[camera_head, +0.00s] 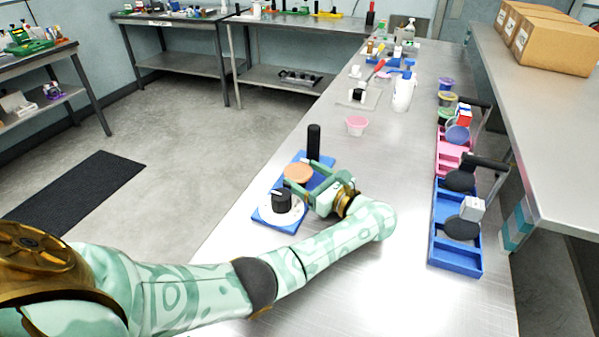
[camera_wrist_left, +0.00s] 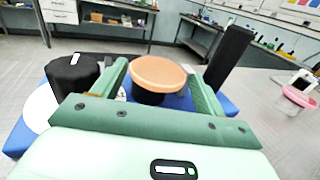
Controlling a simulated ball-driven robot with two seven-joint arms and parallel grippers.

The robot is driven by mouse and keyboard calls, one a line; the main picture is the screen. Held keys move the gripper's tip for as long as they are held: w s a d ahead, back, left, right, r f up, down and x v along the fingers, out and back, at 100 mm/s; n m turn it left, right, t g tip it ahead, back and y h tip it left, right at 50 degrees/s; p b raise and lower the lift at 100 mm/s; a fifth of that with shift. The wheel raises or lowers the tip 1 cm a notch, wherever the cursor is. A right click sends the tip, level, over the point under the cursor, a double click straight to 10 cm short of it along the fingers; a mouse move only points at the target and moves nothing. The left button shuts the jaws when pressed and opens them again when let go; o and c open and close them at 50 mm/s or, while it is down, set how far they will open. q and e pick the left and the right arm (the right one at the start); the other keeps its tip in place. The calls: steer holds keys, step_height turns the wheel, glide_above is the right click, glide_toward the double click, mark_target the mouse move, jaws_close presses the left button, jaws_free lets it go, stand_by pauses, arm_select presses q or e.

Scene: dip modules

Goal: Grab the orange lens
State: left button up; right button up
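The orange lens (camera_head: 298,172) is a round, flat-topped disc on a dark stem, standing on a blue tray (camera_head: 322,163). In the left wrist view the lens (camera_wrist_left: 158,73) sits between the two green fingers, with a gap visible on each side. My left gripper (camera_head: 305,176) is open, its fingers on either side of the lens. In the left wrist view the left gripper (camera_wrist_left: 160,88) also shows open. My right gripper is not in view.
A black knob on a white disc (camera_head: 281,204) stands on the tray's near end, and a black post (camera_head: 314,141) at its far end. A pink cup (camera_head: 356,125) stands behind. Blue (camera_head: 456,262) and pink trays line the right edge. The bench front is clear.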

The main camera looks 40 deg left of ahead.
arm_select(q)
steer(key=c, duration=0.6)
steer(key=shift+o, duration=0.2)
